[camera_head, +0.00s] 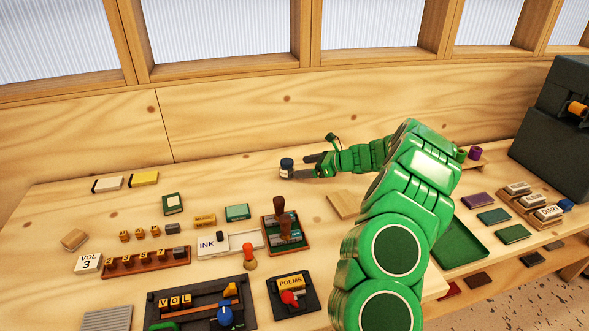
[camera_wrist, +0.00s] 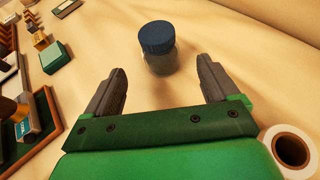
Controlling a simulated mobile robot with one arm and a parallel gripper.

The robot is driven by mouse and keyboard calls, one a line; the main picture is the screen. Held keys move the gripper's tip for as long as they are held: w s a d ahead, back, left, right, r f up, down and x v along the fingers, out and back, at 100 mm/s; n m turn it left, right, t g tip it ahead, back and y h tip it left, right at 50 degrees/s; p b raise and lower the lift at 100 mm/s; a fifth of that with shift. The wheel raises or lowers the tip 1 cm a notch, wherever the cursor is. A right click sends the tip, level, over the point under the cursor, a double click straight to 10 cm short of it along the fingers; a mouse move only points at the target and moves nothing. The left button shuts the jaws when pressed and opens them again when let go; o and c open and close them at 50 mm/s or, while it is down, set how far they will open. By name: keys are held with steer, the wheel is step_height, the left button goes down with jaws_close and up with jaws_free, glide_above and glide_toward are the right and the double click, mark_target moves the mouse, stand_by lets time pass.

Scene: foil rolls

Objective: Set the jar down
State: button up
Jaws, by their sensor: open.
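The jar (camera_head: 287,168) is small, with a dark blue lid and a pale label. It stands upright on the wooden bench toward the back, left of my gripper (camera_head: 312,167). In the wrist view the jar (camera_wrist: 158,50) shows its blue lid and greyish glass body, just beyond the tips of my gripper (camera_wrist: 160,72). The two grey fingers are apart, one on each side of the jar's near side, with empty space between them. I see no finger touching the jar.
A white roll (camera_wrist: 290,150) stands close beside my gripper. The bench behind and left of the jar is clear.

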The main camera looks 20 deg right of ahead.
steer(key=shift+v, duration=2)
steer(key=s+a+r+n+g, duration=0.2)
steer(key=s+a+r+n, duration=0.25)
steer(key=a, duration=0.35)
steer(key=s+a+r+n+g, duration=0.3)
steer(key=s+a+r, duration=0.25)
steer(key=a, duration=0.25)
steer(key=s+a+r+n+g+h, duration=0.1)
steer(key=s+a+r+n, duration=0.25)
steer(key=s, duration=0.25)
steer(key=s+a+r+n+g, duration=0.2)
steer(key=s+a+n, duration=0.15)
steer(key=s, duration=0.25)
steer(key=s+a+n+g+h, duration=0.15)
steer(key=s+n+h, duration=0.35)
steer(key=s, duration=1.2)
steer(key=s+d+n+h, duration=0.2)
steer(key=s+d, duration=0.2)
steer(key=s, duration=0.5)
steer(key=s+d+f+n+h, duration=0.1)
steer(key=s+d+n+h, duration=0.2)
steer(key=s+d, duration=0.2)
steer(key=s, duration=0.3)
steer(key=shift+s+d+f+n, duration=0.15)
steer(key=shift+s+f+n, duration=0.1)
steer(key=shift+s+n, duration=0.15)
